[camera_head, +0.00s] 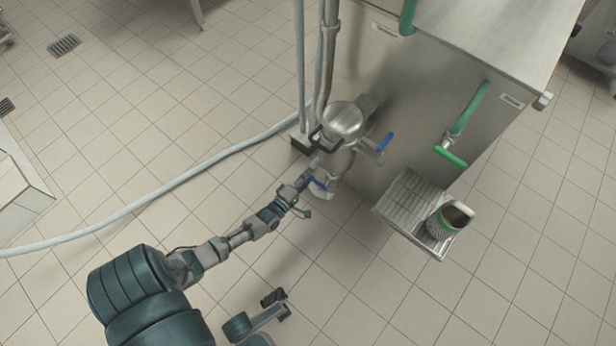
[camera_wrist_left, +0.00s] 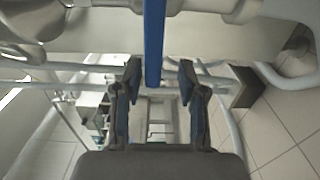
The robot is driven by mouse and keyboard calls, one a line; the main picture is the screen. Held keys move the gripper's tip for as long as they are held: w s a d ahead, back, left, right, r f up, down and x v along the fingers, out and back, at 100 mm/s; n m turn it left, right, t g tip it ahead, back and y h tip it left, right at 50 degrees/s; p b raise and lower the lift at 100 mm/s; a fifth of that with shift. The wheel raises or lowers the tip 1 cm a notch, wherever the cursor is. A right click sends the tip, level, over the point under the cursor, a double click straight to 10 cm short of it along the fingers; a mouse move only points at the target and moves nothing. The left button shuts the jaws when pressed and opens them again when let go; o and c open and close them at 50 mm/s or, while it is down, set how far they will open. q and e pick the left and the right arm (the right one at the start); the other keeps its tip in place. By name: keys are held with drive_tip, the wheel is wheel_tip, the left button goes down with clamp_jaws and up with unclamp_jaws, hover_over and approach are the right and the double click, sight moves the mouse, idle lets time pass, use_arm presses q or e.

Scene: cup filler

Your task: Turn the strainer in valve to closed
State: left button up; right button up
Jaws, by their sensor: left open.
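The steel strainer (camera_head: 343,119) is a rounded metal vessel with a black handle, on piping beside the steel machine. A blue valve lever (camera_head: 319,185) shows below it, close to my left gripper (camera_head: 304,194). In the left wrist view the blue lever (camera_wrist_left: 154,40) hangs from the top, and its lower end is between the open fingers of my left gripper (camera_wrist_left: 160,80). The fingers show gaps on both sides of it. A second blue lever (camera_head: 385,141) sits to the right of the strainer. No label tells which valve is which.
The steel machine (camera_head: 440,80) has green-handled pipes on its side. A pale hose (camera_head: 190,172) crosses the tiled floor. A dark arm part of mine shows at the bottom.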

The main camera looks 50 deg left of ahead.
use_arm(q)
drive_tip(key=v, duration=1.2)
drive_tip(key=shift+f, duration=0.2)
drive_tip(key=shift+d, duration=0.1)
